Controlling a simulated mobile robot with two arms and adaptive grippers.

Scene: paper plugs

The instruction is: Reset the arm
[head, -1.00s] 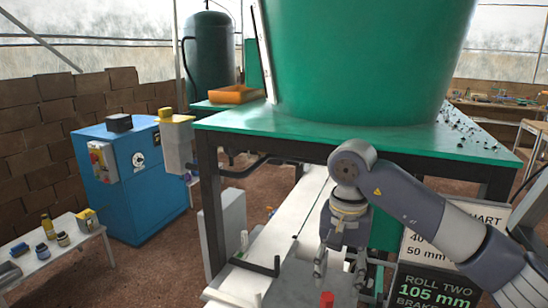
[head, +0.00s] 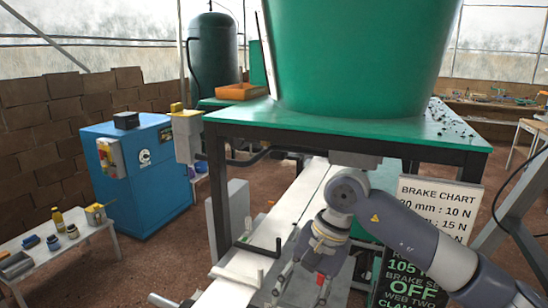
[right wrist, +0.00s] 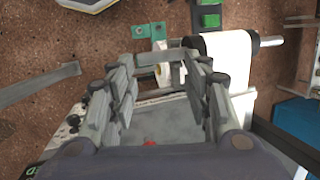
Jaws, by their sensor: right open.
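My right arm comes in from the right in the head view, and its gripper (head: 303,284) hangs low over the grey plate of the machine bed. Its fingers are apart with nothing between them. In the right wrist view the two fingers of the right gripper (right wrist: 165,80) stand well apart, over a grey plate (right wrist: 165,118). A small red part (head: 320,278) shows by the right fingertip in the head view; its height relative to the finger is unclear. My left gripper is not in view.
A green table (head: 235,120) carries a large green tub (head: 350,50). A brake chart sign (head: 436,210) stands right of the arm. A blue cabinet (head: 150,185) and a small white table (head: 60,260) are at left. A white paper roll (right wrist: 228,60) shows in the wrist view.

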